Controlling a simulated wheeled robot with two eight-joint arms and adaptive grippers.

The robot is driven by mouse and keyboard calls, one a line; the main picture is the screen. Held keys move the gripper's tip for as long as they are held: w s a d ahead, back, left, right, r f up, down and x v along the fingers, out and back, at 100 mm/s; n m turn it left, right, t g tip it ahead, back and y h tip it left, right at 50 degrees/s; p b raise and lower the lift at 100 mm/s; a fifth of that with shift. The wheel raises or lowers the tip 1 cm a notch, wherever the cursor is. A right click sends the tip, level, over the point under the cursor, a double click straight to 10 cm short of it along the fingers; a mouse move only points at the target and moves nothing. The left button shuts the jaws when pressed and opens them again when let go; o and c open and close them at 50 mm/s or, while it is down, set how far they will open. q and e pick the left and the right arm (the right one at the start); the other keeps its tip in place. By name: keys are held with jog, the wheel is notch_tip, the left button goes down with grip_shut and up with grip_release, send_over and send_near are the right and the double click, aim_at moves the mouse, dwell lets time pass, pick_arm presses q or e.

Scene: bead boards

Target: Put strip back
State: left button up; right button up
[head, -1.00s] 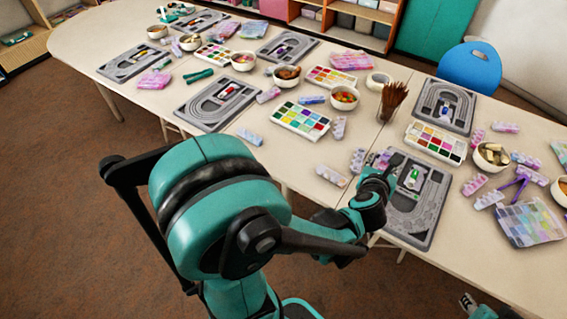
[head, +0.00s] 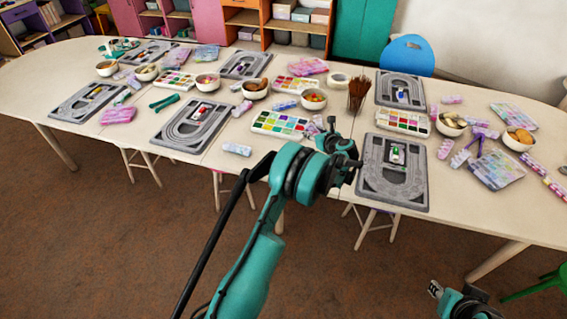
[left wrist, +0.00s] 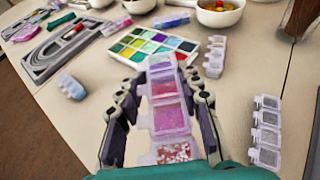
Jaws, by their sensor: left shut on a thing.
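My left gripper (head: 335,137) is over the table's front side, between the right bead board (head: 393,200) and a colour palette. It also shows in the left wrist view (left wrist: 162,118), its two fingers shut on a clear bead strip (left wrist: 172,118). The strip has pink and purple compartments, and one of red and white beads nearest me. It sits lengthwise between the fingers, apparently above the table. In the head view the gripper and arm mostly hide it. My right gripper (head: 436,289) is low at the right, off the table; its opening is unclear.
The palette (left wrist: 153,47) lies just beyond the held strip. Bowls (head: 313,99), a brush cup (head: 356,97) and more boards crowd the table. Bare tabletop shows around the strips.

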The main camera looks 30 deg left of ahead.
pick_arm(q)
jog(key=shift+n+y, duration=0.3)
jog(key=s+a+f+b, duration=0.1)
jog(key=s+a+f, duration=0.1)
jog(key=a+f, duration=0.1)
jog(key=s+a+f+b, duration=0.1)
jog(key=s+a+f, duration=0.1)
jog(key=a+f, duration=0.1)
jog(key=s+a+f+b, duration=0.2)
jog(key=a+f, duration=0.1)
jog(key=a, duration=0.2)
jog(key=shift+a, duration=0.25)
notch_tip(320, 180, down, 4)
jog(key=shift+f+b, duration=0.1)
jog(key=shift+b, duration=0.95)
jog(key=o, duration=1.1)
jog(key=shift+o, duration=0.2)
